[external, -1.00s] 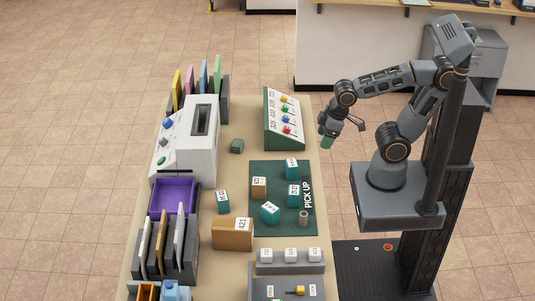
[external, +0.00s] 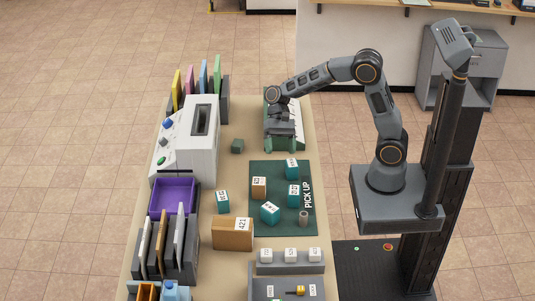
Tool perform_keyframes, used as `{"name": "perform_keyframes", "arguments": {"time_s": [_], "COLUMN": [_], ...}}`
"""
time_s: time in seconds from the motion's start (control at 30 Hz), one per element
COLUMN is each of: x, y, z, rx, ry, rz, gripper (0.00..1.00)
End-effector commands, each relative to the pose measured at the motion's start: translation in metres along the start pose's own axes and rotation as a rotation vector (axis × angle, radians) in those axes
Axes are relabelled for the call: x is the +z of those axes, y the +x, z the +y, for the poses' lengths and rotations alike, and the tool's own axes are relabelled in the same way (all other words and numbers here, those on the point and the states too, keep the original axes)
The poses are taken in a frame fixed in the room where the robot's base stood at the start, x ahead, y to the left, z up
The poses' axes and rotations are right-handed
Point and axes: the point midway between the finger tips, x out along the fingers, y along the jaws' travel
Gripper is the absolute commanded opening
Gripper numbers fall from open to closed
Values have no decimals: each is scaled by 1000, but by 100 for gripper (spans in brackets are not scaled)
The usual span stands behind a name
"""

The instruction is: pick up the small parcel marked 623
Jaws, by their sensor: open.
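Several small cube parcels lie on and beside the dark green pick-up mat (external: 280,229). On the mat are a small brown parcel (external: 258,188), an upper teal parcel (external: 291,169), a right teal parcel (external: 293,195) and a lower teal parcel (external: 269,213). Another teal parcel (external: 222,202) stands left of the mat. Their white labels are too small to read surely, so I cannot tell which is marked 623. My gripper (external: 282,147) is open and points down, with nothing visible in it. In the picture it is above the mat's far edge, in front of the button panel.
A larger brown box (external: 231,234) marked 421 stands at the mat's lower left. The green button panel (external: 269,98) is partly hidden by my arm. A small dark green block (external: 237,146) and a white machine (external: 200,155) stand to the left. A grey cylinder (external: 303,219) stands on the mat.

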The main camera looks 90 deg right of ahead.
Motion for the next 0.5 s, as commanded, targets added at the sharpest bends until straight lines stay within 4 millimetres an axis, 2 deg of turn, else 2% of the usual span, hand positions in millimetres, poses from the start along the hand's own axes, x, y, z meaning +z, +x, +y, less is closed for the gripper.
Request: {"name": "perform_keyframes", "arguments": {"time_s": [0.03, 0.23, 0.37, 0.5], "x": [-16, -53, -64, -64], "y": [1, -2, -3, 9], "z": [-9, -34, -41, -46], "rx": [-30, -124, -152, -159], "ry": [83, 305, 367, 390], "rz": [-64, -260, -325, -350], "gripper": [78, 78, 78, 78]}}
